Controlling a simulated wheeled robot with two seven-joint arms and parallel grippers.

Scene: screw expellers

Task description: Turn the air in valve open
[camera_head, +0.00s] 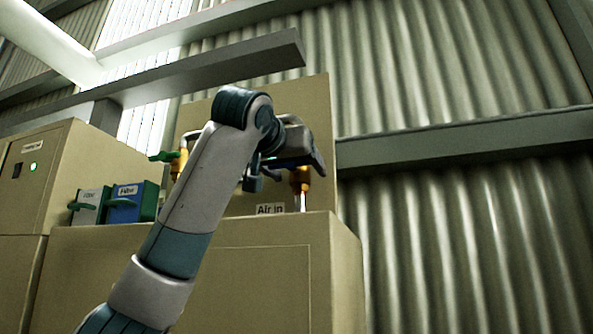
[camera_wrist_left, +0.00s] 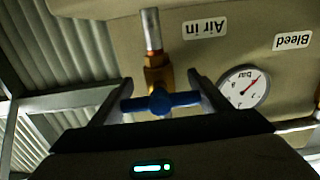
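The air in valve has a brass body (camera_wrist_left: 157,75) on a metal pipe and a blue handle (camera_wrist_left: 160,101). The "Air in" label (camera_wrist_left: 205,27) shows upside down beside it in the left wrist view. My left gripper (camera_wrist_left: 160,85) is open, with one finger near each end of the blue handle; I cannot tell whether they touch it. The handle lies crosswise to the pipe. In the head view my left gripper (camera_head: 298,158) is at the brass valve (camera_head: 300,180) above the "Air in" label (camera_head: 270,209), and hides most of the handle. My right gripper is not in view.
A pressure gauge (camera_wrist_left: 244,87) and a "Bleed" label (camera_wrist_left: 292,41) are right of the valve in the wrist view. A green-handled valve (camera_head: 165,156) and two filter boxes (camera_head: 123,202) are left in the head view. The tan cabinet (camera_head: 290,280) stands below.

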